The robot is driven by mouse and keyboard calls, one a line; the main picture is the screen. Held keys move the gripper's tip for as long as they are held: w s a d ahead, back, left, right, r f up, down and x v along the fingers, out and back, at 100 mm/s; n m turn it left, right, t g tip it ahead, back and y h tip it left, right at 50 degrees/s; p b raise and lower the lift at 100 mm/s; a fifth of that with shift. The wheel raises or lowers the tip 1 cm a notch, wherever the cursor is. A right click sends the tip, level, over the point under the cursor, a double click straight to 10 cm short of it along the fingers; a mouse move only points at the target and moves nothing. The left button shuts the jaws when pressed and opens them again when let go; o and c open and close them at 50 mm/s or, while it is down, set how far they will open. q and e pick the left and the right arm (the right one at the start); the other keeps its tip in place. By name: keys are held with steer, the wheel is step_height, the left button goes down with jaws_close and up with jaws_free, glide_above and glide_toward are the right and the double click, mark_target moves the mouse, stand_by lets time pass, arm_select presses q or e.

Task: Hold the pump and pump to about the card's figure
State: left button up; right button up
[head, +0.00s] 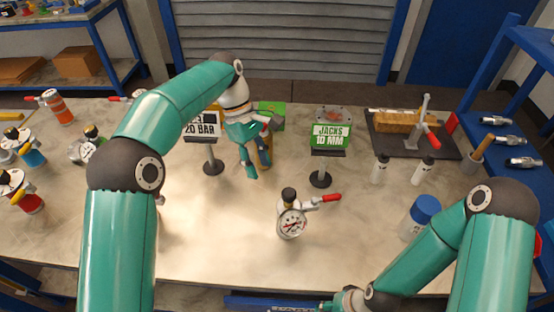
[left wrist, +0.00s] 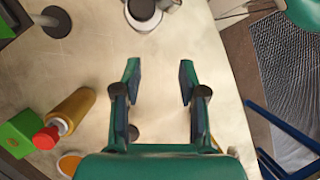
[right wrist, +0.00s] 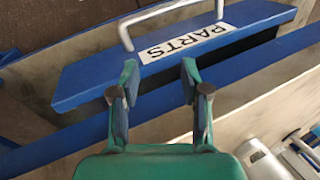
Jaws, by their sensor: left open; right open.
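A small hand pump with a round white gauge (head: 292,222), a black knob and a red-tipped lever stands at the middle front of the bench. Its gauge (left wrist: 143,10) seems to show, cut off, at the top of the left wrist view. I cannot read the needle. A white card (head: 202,128) on a stand reads "20 BAR", partly behind my left arm. My left gripper (head: 262,150) is open and empty, behind and left of the pump; its fingers (left wrist: 160,80) are apart. My right gripper (right wrist: 158,82) is open and empty in front of a blue drawer.
A green card (head: 330,138) reads "JACKS 10 MM". A dark tray (head: 388,145) with a red-handled lever device is at back right. The blue drawer (right wrist: 100,80) is labelled "PARTS". A blue-capped jar (head: 421,215) stands at right.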

steer(key=shift+o, duration=0.8)
steer(key=shift+a+f+b, duration=0.1)
steer(key=shift+f+b, duration=0.25)
steer(key=shift+f, duration=0.3)
step_height(320, 180, up, 32)
steer(key=n+h, duration=0.4)
steer(key=n, duration=1.9)
glide_above(316, 201)
arm_select(q)
steer(key=shift+m+t, duration=0.4)
steer(key=shift+m, duration=0.1)
steer(key=d, duration=0.1)
steer(key=d+r, duration=0.1)
steer(key=d, duration=0.1)
steer(key=d+r, duration=0.1)
steer(key=shift+d, duration=0.3)
arm_select(e)
steer(key=shift+g, duration=0.3)
steer(key=f, duration=1.6)
steer(key=shift+w, duration=0.3)
